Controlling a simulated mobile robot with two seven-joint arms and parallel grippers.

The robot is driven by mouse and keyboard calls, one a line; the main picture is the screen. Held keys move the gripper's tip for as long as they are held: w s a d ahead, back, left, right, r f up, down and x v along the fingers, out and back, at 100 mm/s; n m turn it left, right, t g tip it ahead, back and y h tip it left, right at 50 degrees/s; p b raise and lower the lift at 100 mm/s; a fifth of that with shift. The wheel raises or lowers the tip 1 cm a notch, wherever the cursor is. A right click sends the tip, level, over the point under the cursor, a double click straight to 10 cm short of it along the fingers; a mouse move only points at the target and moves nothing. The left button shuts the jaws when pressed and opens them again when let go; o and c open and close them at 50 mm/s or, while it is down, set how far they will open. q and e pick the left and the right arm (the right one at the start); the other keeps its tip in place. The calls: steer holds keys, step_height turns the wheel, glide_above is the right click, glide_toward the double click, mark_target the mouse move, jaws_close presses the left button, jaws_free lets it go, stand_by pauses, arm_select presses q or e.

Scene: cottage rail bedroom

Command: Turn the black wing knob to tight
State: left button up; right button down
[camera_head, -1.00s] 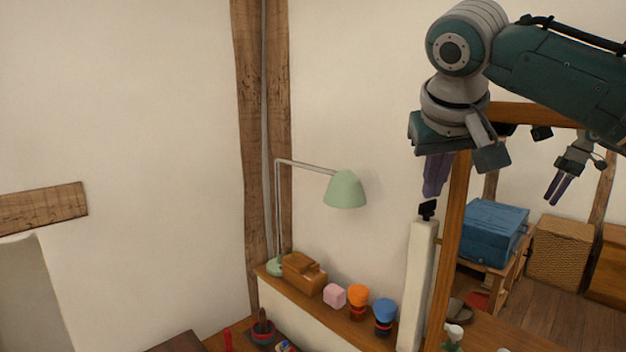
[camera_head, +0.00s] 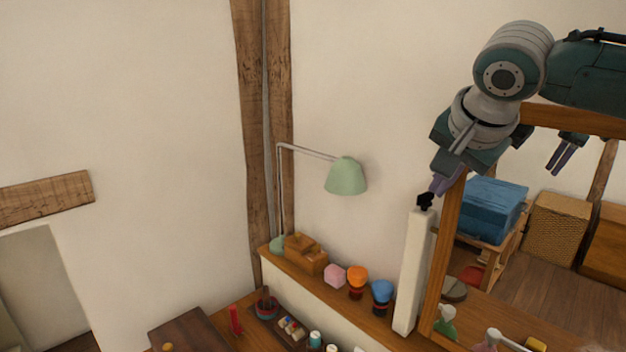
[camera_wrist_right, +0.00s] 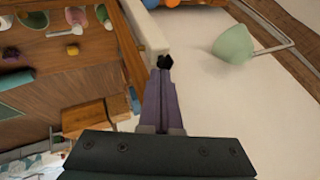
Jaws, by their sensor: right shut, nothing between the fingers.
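The black wing knob (camera_head: 425,201) sits at the top of a white post (camera_head: 413,270) beside the wooden mirror frame. It also shows just beyond the fingertips in the right wrist view (camera_wrist_right: 165,61). My right gripper (camera_head: 437,187) has its purple fingers together with nothing between them, and they point down and left at the knob. The fingertips (camera_wrist_right: 161,76) are very close to the knob; I cannot tell whether they touch it. My left gripper is not in view.
The mirror's wooden frame (camera_head: 450,250) stands close on the right; its glass reflects a gripper and the room. The wall left of the post is clear.

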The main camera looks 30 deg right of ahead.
mark_target(418, 203)
steer(key=shift+x, duration=1.8)
steer(key=shift+a+m, duration=0.1)
steer(key=shift+m, duration=0.2)
steer(key=shift+w+a+m+g+h+p, duration=0.2)
steer(key=shift+m+g+h+p, duration=0.15)
steer(key=shift+m+g+h, duration=0.35)
steer(key=shift+w+a+f+m, duration=0.1)
steer(key=shift+w+a+m, duration=0.15)
steer(key=shift+m, duration=0.65)
steer(key=m+g+b, duration=0.1)
steer(key=w+m+g+h+b, duration=0.1)
steer(key=m+b, duration=0.1)
steer(key=shift+a+f+h, duration=0.15)
steer(key=shift+a+h, duration=0.15)
steer(key=shift+a, duration=0.05)
steer(key=shift+w+m+b, duration=0.1)
steer(key=shift+m+b, duration=0.25)
steer(key=shift+m, duration=0.05)
steer(key=shift+w+d+b, duration=0.15)
steer(key=shift+w+b, duration=1.15)
steer(key=shift+b, duration=1.75)
steer(key=shift+r, duration=0.25)
